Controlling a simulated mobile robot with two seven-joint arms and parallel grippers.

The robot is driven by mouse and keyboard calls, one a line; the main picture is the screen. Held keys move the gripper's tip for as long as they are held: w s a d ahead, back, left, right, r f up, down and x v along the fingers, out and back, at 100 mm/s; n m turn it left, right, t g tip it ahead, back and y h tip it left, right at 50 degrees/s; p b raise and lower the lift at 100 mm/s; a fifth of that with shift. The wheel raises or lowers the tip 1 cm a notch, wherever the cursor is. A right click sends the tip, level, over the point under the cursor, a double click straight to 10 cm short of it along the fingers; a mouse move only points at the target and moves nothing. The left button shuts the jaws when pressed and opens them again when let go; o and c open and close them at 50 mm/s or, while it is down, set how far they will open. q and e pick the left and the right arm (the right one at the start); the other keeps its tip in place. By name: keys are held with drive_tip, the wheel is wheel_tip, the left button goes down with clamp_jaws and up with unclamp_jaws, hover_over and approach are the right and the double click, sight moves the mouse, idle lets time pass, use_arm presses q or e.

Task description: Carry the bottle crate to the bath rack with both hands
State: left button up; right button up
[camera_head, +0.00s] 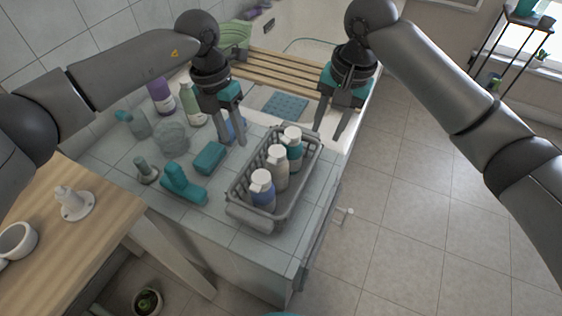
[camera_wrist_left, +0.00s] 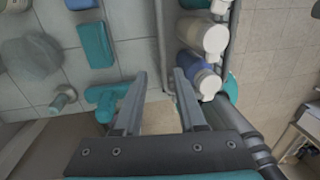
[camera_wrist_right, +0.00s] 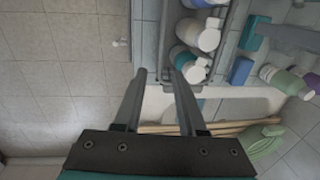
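The grey bottle crate (camera_head: 236,212) stands on the tiled ledge and holds three white-capped bottles: blue (camera_head: 262,192), grey-beige (camera_head: 277,168) and teal (camera_head: 293,146). My left gripper (camera_head: 233,143) is open and empty by the crate's left long side; in the left wrist view the crate's wall (camera_wrist_left: 162,35) lies beyond and between its fingertips (camera_wrist_left: 158,73). My right gripper (camera_head: 328,138) is open and empty by the right long side; the crate's wall also shows between its fingertips (camera_wrist_right: 156,73) in the right wrist view. The slatted wooden bath rack (camera_head: 285,75) lies across the tub behind.
A blue mat (camera_head: 286,106) lies near the rack. The floor on the right is open.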

sight(248, 178)
use_arm(q)
drive_tip(key=shift+s, duration=0.15)
use_arm(e)
drive_tip(key=shift+s, duration=0.1)
use_arm(q)
drive_tip(key=f, duration=0.5)
drive_tip(key=d+f, duration=0.1)
drive_tip(key=f, duration=0.4)
drive_tip(key=d+f, duration=0.1)
drive_tip(key=f, duration=0.4)
drive_tip(key=shift+s, duration=0.4)
use_arm(e)
drive_tip(key=f, duration=0.5)
drive_tip(key=a+f, duration=0.1)
drive_tip(key=f, duration=0.4)
drive_tip(key=w+a+f, duration=0.1)
drive_tip(key=f, duration=0.4)
use_arm(q)
drive_tip(key=shift+c, duration=0.3)
use_arm(e)
drive_tip(key=shift+c, duration=0.3)
use_arm(q)
clamp_jaws()
use_arm(e)
clamp_jaws()
use_arm(q)
drive_tip(key=shift+w+r, duration=0.1)
